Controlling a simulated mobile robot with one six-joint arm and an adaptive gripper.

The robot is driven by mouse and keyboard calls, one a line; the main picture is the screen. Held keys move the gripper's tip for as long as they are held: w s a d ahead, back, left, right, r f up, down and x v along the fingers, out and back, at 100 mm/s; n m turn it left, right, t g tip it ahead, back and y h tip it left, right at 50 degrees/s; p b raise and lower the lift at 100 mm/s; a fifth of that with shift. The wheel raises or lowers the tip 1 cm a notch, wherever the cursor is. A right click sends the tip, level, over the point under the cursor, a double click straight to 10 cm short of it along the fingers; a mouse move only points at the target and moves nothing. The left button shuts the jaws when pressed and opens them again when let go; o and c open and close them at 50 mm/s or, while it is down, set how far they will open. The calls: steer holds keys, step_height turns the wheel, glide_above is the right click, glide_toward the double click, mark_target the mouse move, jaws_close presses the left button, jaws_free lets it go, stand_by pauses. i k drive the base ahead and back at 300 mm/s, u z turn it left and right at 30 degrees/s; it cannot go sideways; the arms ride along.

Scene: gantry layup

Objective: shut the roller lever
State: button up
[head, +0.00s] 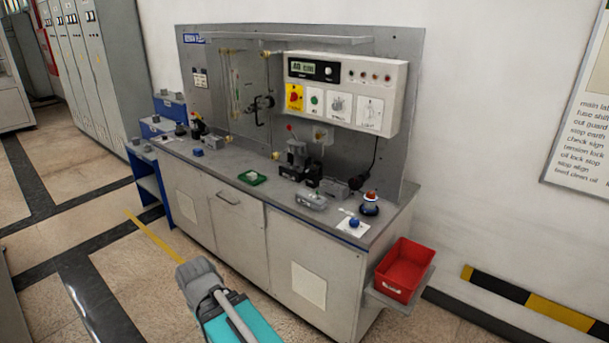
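A small lever with a red ball (290,128) stands up and leans left above a dark machine block (297,156) on the bench. I cannot tell for certain that this is the roller lever, or whether it is open or shut. Part of my arm, teal and grey, shows at the bottom, in front of the bench and apart from it. No gripper fingers show.
The grey bench (240,200) has a back panel with a control box (345,92). A green tray (252,177), a blue knob on a white plate (354,223) and a red-topped dark part (370,204) sit on top. Floor at left is clear.

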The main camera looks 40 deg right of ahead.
mark_target(298, 148)
steer(key=z, duration=1.1)
steer(key=k, duration=0.65)
steer(key=u, duration=0.6)
steer(key=i, duration=1.9)
steer(key=z, duration=0.4)
